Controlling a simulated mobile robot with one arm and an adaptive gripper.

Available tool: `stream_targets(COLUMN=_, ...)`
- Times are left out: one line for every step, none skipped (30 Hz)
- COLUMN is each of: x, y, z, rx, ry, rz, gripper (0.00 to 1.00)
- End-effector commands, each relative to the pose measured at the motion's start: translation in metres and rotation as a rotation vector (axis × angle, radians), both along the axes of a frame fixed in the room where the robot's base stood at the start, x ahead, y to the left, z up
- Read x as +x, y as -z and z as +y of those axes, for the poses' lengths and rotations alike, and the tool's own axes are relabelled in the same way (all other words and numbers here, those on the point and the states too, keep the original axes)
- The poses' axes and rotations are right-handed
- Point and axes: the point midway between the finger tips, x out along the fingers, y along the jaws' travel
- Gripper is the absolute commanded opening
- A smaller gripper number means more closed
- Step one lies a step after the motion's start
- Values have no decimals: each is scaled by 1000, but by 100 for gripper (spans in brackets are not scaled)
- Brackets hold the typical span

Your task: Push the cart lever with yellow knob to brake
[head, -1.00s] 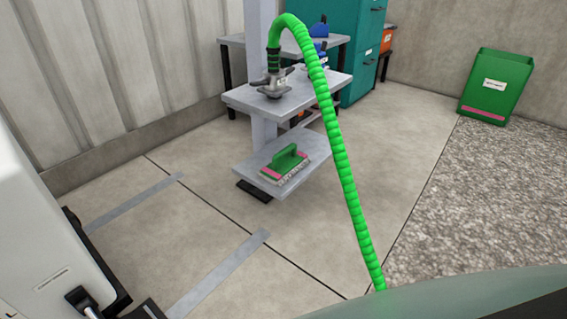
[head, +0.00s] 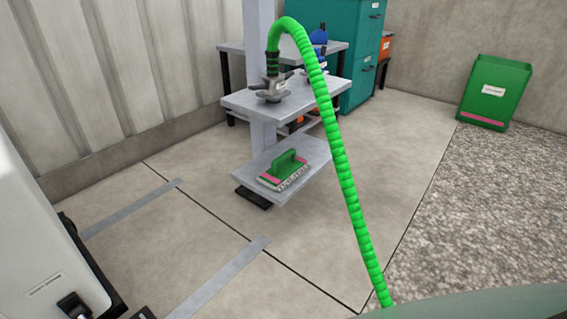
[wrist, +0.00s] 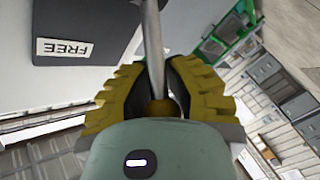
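In the wrist view a thin grey lever rod (wrist: 153,45) runs down from the top edge to a yellow knob (wrist: 158,108) close to my palm. My gripper (wrist: 158,70) has its yellow ribbed fingers on both sides of the rod and knob. Dark inner sides of the fingers lie beside the rod; whether they touch it is not clear. A dark panel with an upside-down FREE label (wrist: 64,49) is at the upper left. No BRAKE label shows. My gripper is not in the head view.
In the head view a white housing (head: 38,250) stands at the left edge. A green hose (head: 345,180) runs from a grey fitting on a shelf to the lower right. A green brush (head: 287,168) lies on the low shelf. A green bin (head: 494,90) stands far right.

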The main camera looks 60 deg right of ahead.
Motion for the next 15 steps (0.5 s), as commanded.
stream_targets(x=0, y=0, z=0, rx=0, ry=0, rz=0, gripper=3)
stream_targets(x=0, y=0, z=0, rx=0, ry=0, rz=0, gripper=0)
stream_targets(x=0, y=0, z=0, rx=0, ry=0, rz=0, gripper=0)
stream_targets(x=0, y=0, z=0, rx=0, ry=0, rz=0, gripper=0)
stream_targets(x=0, y=0, z=0, rx=0, ry=0, rz=0, gripper=0)
stream_targets(x=0, y=0, z=0, rx=0, ry=0, rz=0, gripper=0)
stream_targets(x=0, y=0, z=0, rx=0, ry=0, rz=0, gripper=0)
stream_targets(x=0, y=0, z=0, rx=0, ry=1, rz=-1, gripper=0)
stream_targets(x=0, y=0, z=0, rx=0, ry=1, rz=-1, gripper=0)
stream_targets(x=0, y=0, z=0, rx=0, ry=1, rz=-1, gripper=0)
stream_targets(x=0, y=0, z=0, rx=0, ry=1, rz=-1, gripper=0)
stream_targets(x=0, y=0, z=0, rx=0, ry=1, rz=-1, gripper=0)
stream_targets(x=0, y=0, z=0, rx=0, ry=1, rz=-1, gripper=0)
stream_targets(x=0, y=0, z=0, rx=0, ry=1, rz=-1, gripper=0)
stream_targets(x=0, y=0, z=0, rx=0, ry=1, rz=-1, gripper=0)
